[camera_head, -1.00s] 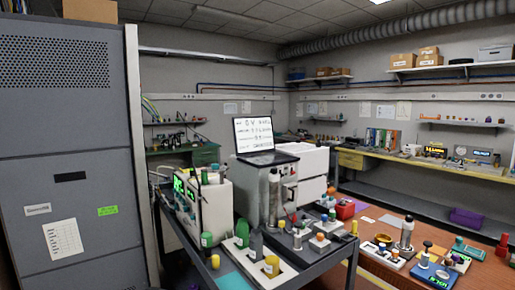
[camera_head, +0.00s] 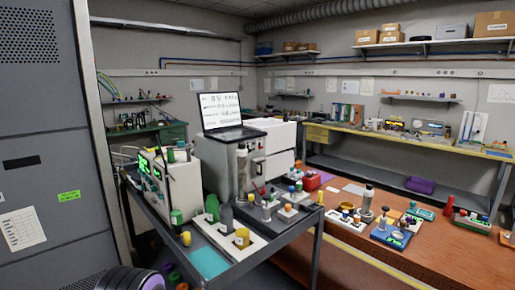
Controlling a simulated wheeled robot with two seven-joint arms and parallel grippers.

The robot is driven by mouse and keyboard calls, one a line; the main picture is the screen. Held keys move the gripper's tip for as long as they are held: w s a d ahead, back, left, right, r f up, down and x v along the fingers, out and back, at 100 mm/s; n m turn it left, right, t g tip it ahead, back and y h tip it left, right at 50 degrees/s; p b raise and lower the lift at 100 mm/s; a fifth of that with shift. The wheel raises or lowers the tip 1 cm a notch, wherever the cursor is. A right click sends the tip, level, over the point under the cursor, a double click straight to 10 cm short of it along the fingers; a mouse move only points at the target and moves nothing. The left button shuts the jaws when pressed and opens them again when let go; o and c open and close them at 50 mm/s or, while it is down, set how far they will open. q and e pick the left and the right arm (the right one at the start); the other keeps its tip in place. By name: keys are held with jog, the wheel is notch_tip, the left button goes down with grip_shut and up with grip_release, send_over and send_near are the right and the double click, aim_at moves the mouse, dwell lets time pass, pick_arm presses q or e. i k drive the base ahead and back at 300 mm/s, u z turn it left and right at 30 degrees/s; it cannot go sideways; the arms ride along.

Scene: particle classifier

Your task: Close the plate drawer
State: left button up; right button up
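A white instrument (camera_head: 217,158) stands on the dark cart left of centre, with an open laptop (camera_head: 221,111) on top. Its right part is a white boxy section (camera_head: 280,138) with a lighter block (camera_head: 276,167) low on its front. I cannot tell for sure which part is the plate drawer or how far it is open. Neither of my grippers is in view. A dark rounded part with purple rings at the bottom left edge looks like part of my arm.
The cart (camera_head: 262,248) carries a small white device with green displays (camera_head: 168,182), bottles and jars. A wooden table (camera_head: 345,258) with several small tools is at the right. A tall grey cabinet (camera_head: 38,150) fills the left. Shelves and a bench line the back walls.

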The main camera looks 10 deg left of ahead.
aim_at(308, 204)
jog(key=u, duration=0.05)
jog(key=k, duration=0.55)
jog(key=z, duration=0.7)
jog(key=i, duration=1.55)
jog(key=u, duration=0.6)
